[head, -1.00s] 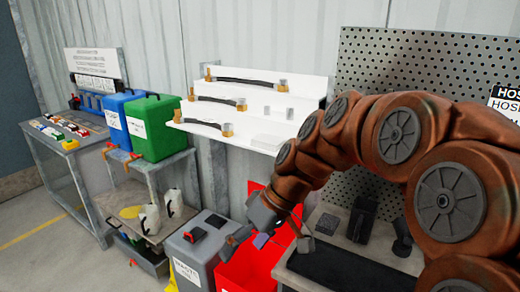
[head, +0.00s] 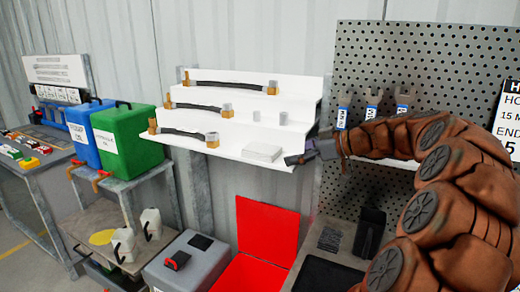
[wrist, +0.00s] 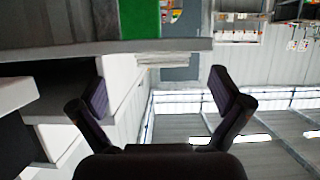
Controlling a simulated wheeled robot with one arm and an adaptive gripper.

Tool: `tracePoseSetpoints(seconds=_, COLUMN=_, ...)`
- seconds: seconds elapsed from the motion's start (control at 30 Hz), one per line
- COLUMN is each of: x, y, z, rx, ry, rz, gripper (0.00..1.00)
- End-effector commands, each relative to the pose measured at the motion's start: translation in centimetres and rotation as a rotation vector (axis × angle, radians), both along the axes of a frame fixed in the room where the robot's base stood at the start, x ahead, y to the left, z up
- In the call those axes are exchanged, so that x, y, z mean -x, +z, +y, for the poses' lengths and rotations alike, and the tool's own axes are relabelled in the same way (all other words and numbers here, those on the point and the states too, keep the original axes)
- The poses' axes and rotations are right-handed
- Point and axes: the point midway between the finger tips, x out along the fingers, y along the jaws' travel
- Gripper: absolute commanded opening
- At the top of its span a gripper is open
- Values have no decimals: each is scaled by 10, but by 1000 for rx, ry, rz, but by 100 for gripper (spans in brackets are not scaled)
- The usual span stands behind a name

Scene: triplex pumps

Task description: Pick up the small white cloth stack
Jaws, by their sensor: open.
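The small white cloth stack (head: 263,151) lies flat at the right end of the lowest white shelf. My gripper (head: 298,158) is open and empty, just right of the stack in the head view, at about shelf height. In the wrist view my two fingers (wrist: 160,92) are spread wide. A pale layered block, which looks like the cloth stack (wrist: 163,60), shows beyond them, between the fingertips and apart from them. The far finger is hard to make out in the head view.
The stepped white shelf (head: 225,146) carries several black hoses with brass ends and small grey cylinders. A perforated panel (head: 400,60) with hanging tools stands behind my arm. A green bin (head: 133,140) is to the left. An open red box (head: 255,275) is below.

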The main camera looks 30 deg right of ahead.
Motion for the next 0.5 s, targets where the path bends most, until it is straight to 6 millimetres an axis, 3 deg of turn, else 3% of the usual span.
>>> tracePoseSetpoints(seconds=0.2, x=-29, y=1, z=21, rx=0, ry=9, rz=3, gripper=100)
tracePoseSetpoints(seconds=0.5, x=-45, y=2, z=31, rx=-2, ry=9, rz=2, gripper=100)
